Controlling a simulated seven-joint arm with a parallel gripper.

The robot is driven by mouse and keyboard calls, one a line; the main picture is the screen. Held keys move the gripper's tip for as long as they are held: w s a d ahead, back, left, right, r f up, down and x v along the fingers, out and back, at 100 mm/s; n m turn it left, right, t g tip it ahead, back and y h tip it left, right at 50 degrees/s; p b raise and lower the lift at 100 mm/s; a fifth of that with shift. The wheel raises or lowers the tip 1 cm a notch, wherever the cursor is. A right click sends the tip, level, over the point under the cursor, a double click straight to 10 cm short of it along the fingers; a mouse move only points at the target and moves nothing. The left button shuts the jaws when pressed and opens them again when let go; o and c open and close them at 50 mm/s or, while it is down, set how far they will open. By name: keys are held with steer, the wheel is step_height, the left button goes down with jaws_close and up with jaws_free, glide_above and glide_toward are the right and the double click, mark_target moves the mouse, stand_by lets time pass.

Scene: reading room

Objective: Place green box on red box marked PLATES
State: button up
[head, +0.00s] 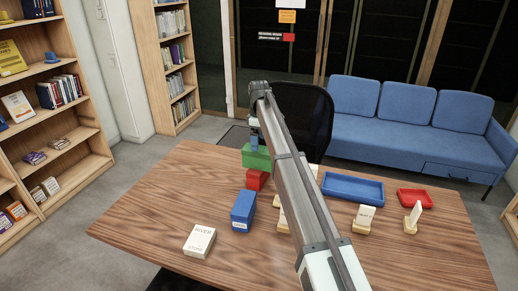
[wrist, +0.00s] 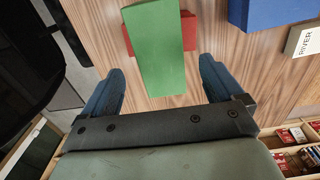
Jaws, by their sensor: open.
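The green box (head: 256,158) sits on top of the red box (head: 257,180) near the table's far edge. In the wrist view the long green box (wrist: 158,52) lies crosswise over the red box (wrist: 189,31), whose ends show on both sides. The red box's marking cannot be read. My gripper (head: 254,142) is just at the green box in the head view. In the wrist view my gripper (wrist: 162,75) is open, with a blue finger on each side of the green box's near end and a gap on both sides.
A blue box (head: 243,210) and a white RIVER box (head: 199,241) stand nearby. A blue tray (head: 353,188), a red tray (head: 414,198) and card holders are to the right, partly behind my arm. A black chair (head: 304,112) stands behind. The table's left is clear.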

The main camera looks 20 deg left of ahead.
steer(key=shift+r, duration=0.9)
stand_by(0.8)
